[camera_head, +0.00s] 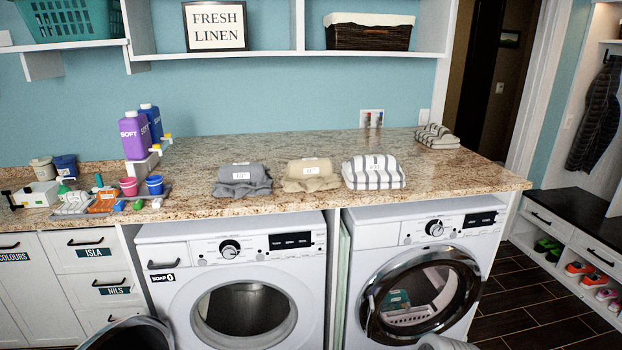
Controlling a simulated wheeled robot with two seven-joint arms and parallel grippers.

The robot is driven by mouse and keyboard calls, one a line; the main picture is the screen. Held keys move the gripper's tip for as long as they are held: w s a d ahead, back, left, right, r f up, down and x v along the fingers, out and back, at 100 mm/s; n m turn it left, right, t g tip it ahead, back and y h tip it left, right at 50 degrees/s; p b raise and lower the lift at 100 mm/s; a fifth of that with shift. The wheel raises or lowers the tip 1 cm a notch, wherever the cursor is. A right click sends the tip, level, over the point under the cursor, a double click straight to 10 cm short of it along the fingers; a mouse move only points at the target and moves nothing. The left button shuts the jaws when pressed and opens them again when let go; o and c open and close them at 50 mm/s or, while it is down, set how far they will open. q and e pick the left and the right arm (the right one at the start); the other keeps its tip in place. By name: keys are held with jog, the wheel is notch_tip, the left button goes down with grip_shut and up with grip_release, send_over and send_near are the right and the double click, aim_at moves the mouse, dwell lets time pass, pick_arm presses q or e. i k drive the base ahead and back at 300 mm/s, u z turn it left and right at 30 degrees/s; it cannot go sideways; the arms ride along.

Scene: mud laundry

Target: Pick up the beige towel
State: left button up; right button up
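The beige towel (311,176) lies folded on the granite countertop (330,150), near its front edge and above the gap between the two washing machines. It has a small white label on top. A grey folded towel (243,180) lies to its left, and a white-and-dark striped towel (373,172) lies close on its right.
Purple and blue bottles (135,135) and small cups and trays crowd the counter's left end. Another striped towel (437,137) lies at the back right. A shelf (300,54) hangs above. The counter behind the beige towel is clear.

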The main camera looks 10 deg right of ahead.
aim_at(308, 175)
jog(key=u, duration=0.6)
jog(key=i, duration=1.95)
jog(key=z, duration=0.7)
